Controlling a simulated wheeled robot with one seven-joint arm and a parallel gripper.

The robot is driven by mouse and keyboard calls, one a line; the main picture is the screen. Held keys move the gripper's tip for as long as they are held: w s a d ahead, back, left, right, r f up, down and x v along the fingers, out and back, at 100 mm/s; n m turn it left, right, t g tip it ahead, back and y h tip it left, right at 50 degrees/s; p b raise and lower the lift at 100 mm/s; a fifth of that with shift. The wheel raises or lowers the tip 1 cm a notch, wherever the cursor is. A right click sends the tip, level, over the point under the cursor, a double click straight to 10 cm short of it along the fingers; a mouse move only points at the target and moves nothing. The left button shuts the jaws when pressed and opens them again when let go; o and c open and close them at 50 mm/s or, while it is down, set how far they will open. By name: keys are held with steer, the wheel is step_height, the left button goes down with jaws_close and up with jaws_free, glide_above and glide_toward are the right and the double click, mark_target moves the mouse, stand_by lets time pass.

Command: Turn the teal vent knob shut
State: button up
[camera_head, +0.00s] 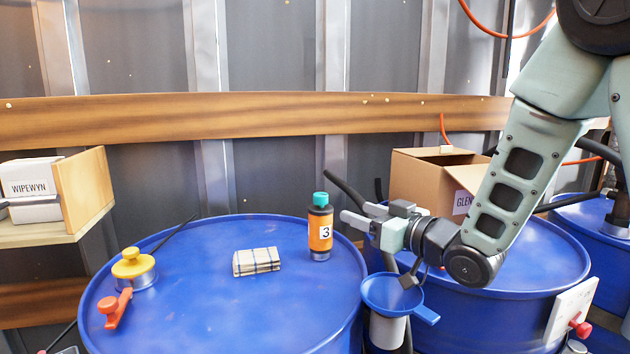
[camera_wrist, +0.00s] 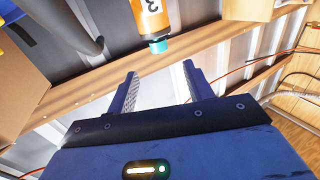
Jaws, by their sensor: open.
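The teal knob (camera_head: 320,199) is the cap of a small dark bottle (camera_head: 318,221) with an orange label marked 3. The bottle stands upright near the right side of the left blue drum's top. My gripper (camera_head: 357,213) is open and empty, to the right of the bottle and pointing left. In the wrist view the teal knob (camera_wrist: 158,46) shows beyond the tips of my gripper (camera_wrist: 159,76), roughly in line with the gap between the fingers. The fingers appear apart from it.
The left drum (camera_head: 220,310) also bears a folded checked cloth (camera_head: 257,262), a yellow knob (camera_head: 132,264) and a red-handled valve (camera_head: 115,309). A blue funnel (camera_head: 392,293) sits below my gripper. A cardboard box (camera_head: 415,178) and dark hoses stand behind.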

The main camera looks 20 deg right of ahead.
mark_target(315, 196)
steer(key=p, duration=0.3)
steer(key=shift+w+r, duration=0.15)
steer(key=shift+r, duration=0.1)
steer(key=x, duration=0.7)
steer(key=p+x, duration=0.1)
steer(key=x, duration=0.6)
steer(key=shift+w+f, duration=0.2)
steer(key=shift+f, duration=0.05)
steer(key=c, duration=1)
